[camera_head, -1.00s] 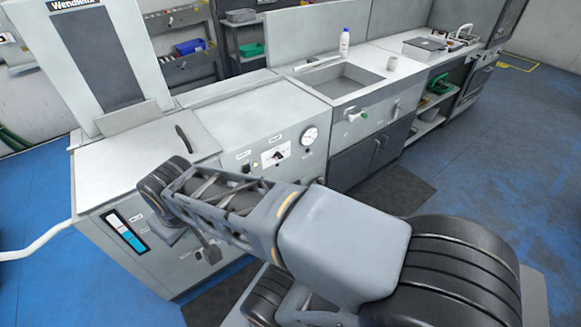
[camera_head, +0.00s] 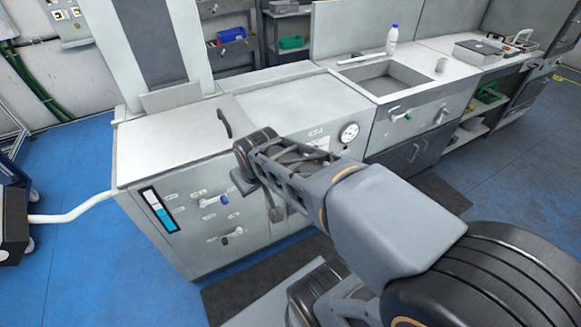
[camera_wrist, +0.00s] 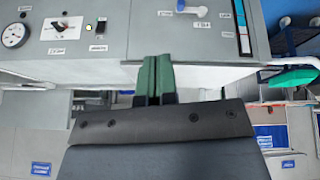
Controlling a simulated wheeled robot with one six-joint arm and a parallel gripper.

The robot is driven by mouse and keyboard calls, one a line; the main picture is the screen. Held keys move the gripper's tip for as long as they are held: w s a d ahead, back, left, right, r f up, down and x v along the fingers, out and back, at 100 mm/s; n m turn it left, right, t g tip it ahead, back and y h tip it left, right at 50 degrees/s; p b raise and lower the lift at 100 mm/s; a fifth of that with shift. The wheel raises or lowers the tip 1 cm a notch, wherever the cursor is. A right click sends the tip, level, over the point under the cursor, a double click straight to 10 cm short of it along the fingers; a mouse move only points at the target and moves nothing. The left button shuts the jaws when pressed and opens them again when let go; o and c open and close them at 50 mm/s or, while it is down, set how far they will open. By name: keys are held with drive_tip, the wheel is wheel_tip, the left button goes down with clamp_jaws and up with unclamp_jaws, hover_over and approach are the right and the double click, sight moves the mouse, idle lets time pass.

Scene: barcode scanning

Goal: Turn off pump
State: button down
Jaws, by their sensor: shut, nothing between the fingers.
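The grey machine's front panel shows in the wrist view. A black rotary knob on a white plate (camera_wrist: 66,27) sits at upper left. Beside it are a small yellow light (camera_wrist: 89,27) and a small dark and white switch (camera_wrist: 102,25). The label text is too small to read, so I cannot tell which control is the pump's. My gripper (camera_wrist: 157,62) has green fingers pressed together, empty, below and right of the switch in this view. I see no contact with the controls. In the head view my arm covers most of the knob and switch area.
A pressure gauge (camera_head: 349,132) is on the panel's right. A blue-handled valve (camera_head: 223,199), a lower handle (camera_head: 232,235) and a level indicator (camera_head: 160,210) are on the left front. A sink (camera_head: 385,78) adjoins on the right. Blue floor (camera_head: 80,270) is clear at left.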

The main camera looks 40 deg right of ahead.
drive_tip(key=w+d+f+n+t+h+b, duration=0.2)
drive_tip(key=w+d+f+n+t+b, duration=0.3)
drive_tip(key=d+f+b, duration=0.6)
drive_tip(key=w+d+f+n+t+h+b, duration=0.2)
drive_tip(key=w+d+f+n+t+b, duration=0.3)
drive_tip(key=d+f+b, duration=0.7)
drive_tip(key=shift+s+f+n+t+y+b, duration=0.35)
drive_tip(key=shift+f+n+t+b, duration=0.5)
drive_tip(key=shift+b, duration=0.8)
drive_tip(key=shift+s+f+n+t+y+b, duration=0.3)
drive_tip(key=shift+f+n+t+b, duration=0.35)
drive_tip(key=shift+n+b, duration=0.7)
drive_tip(key=shift+s+f+n+t+y+b, duration=0.3)
drive_tip(key=shift+f+n+t+b, duration=0.4)
drive_tip(key=shift+b, duration=1.2)
drive_tip(key=shift+w+f, duration=0.1)
drive_tip(key=shift+w, duration=0.1)
drive_tip(key=b+x, duration=0.2)
drive_tip(key=x, duration=1.1)
drive_tip(key=shift+w+b, duration=0.4)
